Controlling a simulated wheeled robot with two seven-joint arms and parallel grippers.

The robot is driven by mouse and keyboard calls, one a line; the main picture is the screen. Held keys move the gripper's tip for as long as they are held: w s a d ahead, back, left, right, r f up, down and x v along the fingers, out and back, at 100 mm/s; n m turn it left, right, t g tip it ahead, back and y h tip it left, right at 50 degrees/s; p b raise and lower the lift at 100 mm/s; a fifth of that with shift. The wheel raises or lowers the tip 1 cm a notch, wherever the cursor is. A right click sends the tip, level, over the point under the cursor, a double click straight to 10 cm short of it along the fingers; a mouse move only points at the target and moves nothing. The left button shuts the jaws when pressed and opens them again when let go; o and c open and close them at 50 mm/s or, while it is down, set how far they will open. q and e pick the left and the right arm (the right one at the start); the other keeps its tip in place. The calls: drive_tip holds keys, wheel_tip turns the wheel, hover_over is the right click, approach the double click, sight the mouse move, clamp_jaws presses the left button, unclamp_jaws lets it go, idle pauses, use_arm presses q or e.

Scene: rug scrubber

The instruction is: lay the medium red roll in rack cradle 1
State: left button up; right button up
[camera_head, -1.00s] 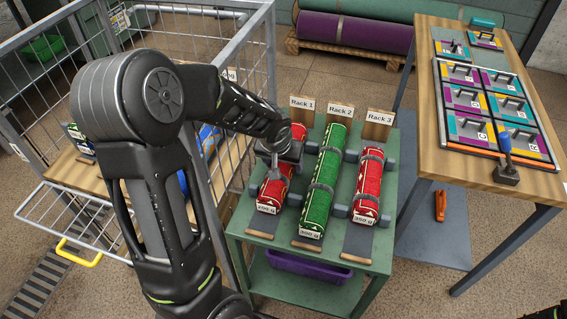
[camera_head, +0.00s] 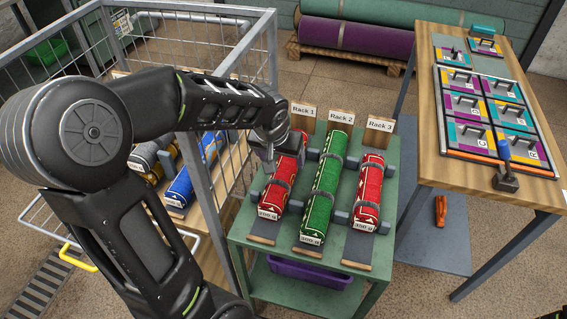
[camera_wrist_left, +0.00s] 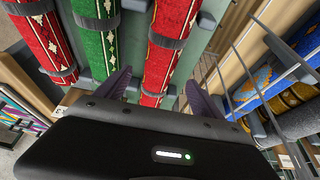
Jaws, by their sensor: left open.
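A green roll (camera_head: 325,190) lies in Rack 2, and a shorter red roll (camera_head: 368,190) lies in Rack 3.
The green rack table (camera_head: 240,228) has a purple bin (camera_head: 310,273) below. A wire cage cart (camera_head: 200,180) at left holds a blue roll (camera_head: 180,187) and others. A wooden table (camera_head: 445,170) with coloured handled plates stands at right.

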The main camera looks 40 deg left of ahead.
use_arm(q)
drive_tip(key=shift+v, duration=1.6)
